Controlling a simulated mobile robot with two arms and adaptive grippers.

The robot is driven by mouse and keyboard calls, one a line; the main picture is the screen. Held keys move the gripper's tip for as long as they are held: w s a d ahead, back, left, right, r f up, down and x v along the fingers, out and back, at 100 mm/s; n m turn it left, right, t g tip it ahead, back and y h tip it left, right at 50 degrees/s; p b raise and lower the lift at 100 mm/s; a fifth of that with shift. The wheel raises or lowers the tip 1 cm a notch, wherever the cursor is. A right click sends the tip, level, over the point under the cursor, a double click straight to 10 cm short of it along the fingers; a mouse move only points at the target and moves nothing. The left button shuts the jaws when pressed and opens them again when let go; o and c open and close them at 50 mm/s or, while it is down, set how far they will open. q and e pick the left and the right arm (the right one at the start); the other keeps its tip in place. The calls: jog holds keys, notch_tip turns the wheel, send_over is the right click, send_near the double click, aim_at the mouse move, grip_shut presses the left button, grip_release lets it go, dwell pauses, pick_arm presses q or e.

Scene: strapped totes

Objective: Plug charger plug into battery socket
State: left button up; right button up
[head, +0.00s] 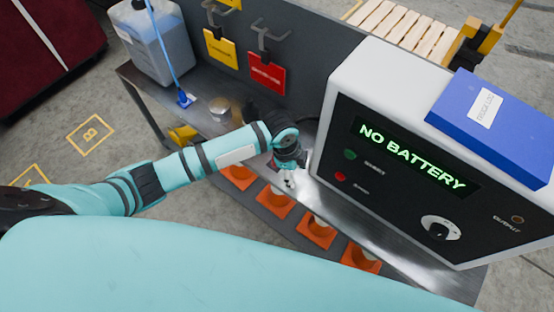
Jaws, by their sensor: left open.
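The charger (345,85) is a white box with a black front on the metal bench. Its display (415,155) reads NO BATTERY in green. My left gripper (288,182) is open, just left of the charger's front, with its fingers pointing down over the bench's front edge. I cannot make out anything between its fingers. I cannot pick out the charger plug or the battery socket in this view. A dark cable shows in part behind my gripper, beside the charger. My right gripper is not in view.
Several orange cones (275,201) stand on the shelf below the bench (385,235). A blue logbook (500,125) lies on the charger. A grey jug (155,45) stands at the bench's left end. Yellow (220,47) and red (266,75) tags hang behind.

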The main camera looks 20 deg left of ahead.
pick_arm(q)
jog(key=w+a+r+m, duration=0.1)
jog(key=w+a, duration=0.1)
jog(key=w+a+r+m+y, duration=0.1)
jog(key=w+a, duration=0.1)
jog(key=a, duration=0.1)
jog(key=w+a+r+m+y, duration=0.1)
jog(key=w+a, duration=0.1)
jog(key=shift+a+g, duration=0.15)
jog(key=shift+g, duration=0.15)
jog(key=shift+f+b, duration=0.35)
jog(key=shift+b, duration=0.25)
notch_tip(320, 180, down, 5)
jog(key=b, duration=0.5)
jog(key=shift+f, duration=0.55)
jog(key=shift+f+b, duration=0.65)
jog(key=shift+f, duration=0.4)
